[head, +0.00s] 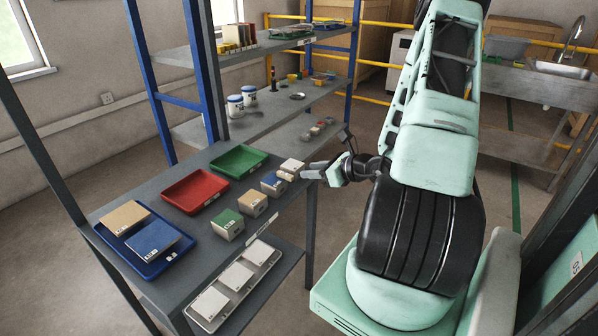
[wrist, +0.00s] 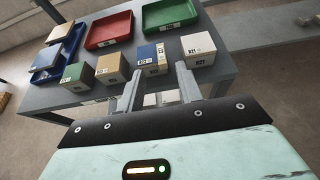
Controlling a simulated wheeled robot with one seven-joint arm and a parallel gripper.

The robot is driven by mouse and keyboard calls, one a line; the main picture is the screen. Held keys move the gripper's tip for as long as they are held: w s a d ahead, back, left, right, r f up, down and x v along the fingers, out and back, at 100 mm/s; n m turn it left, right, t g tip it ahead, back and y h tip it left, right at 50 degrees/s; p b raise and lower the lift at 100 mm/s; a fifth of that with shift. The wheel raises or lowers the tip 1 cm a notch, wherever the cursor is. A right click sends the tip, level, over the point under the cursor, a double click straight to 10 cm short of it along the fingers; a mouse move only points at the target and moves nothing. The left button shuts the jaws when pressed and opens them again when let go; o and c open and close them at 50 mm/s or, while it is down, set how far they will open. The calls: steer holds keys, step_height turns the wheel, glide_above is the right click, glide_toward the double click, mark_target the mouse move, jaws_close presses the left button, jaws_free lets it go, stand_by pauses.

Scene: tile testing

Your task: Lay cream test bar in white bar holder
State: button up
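A small cream piece (head: 285,176), perhaps the cream test bar, shows at the tips of my gripper (head: 298,173), between the blue-topped and white-topped blocks. In the wrist view a narrow cream strip (wrist: 161,54) shows beside the blue face, just beyond the fingers. My gripper (wrist: 160,70) has its fingers apart, with no contact on the strip visible. The white-topped block (head: 292,164) stands at the right end of a row; it also shows in the wrist view (wrist: 198,47). I cannot tell whether it is the white bar holder.
The row also has blue (head: 271,182), tan (head: 251,199) and green (head: 226,218) blocks. Behind are red (head: 194,190) and green (head: 238,161) trays; a blue tray (head: 150,268) holds two tiles. White tiles (head: 238,276) lie in a lower rack. Small pieces (head: 318,128) sit on another shelf.

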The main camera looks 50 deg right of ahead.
steer(key=a+r+n+g+y, duration=0.3)
steer(key=a+n, duration=0.3)
steer(key=a, duration=0.3)
steer(key=a+r+n+g+y, duration=0.35)
steer(key=a+n, duration=0.25)
steer(key=a, duration=0.4)
steer(key=a+r+n+g+y, duration=0.2)
steer(key=a+n+g+y, duration=0.15)
steer(key=a+n, duration=0.4)
steer(key=s+a+r+n+g+h, duration=0.2)
steer(key=s+a+n+h, duration=0.3)
steer(key=s+a+n, duration=0.2)
steer(key=s+a+r+n+g+h, duration=0.1)
steer(key=s+a+n+h, duration=0.4)
steer(key=n, duration=1)
steer(key=s+a+r, duration=0.1)
steer(key=s+a, duration=0.2)
steer(key=a, duration=0.2)
steer(key=shift+a+r+g, duration=0.2)
steer(key=shift+a+g, duration=0.2)
steer(key=shift+o, duration=0.4)
steer(key=shift+s+a+r+n, duration=0.1)
steer(key=shift+a+r+n, duration=0.15)
steer(key=shift+n, duration=0.4)
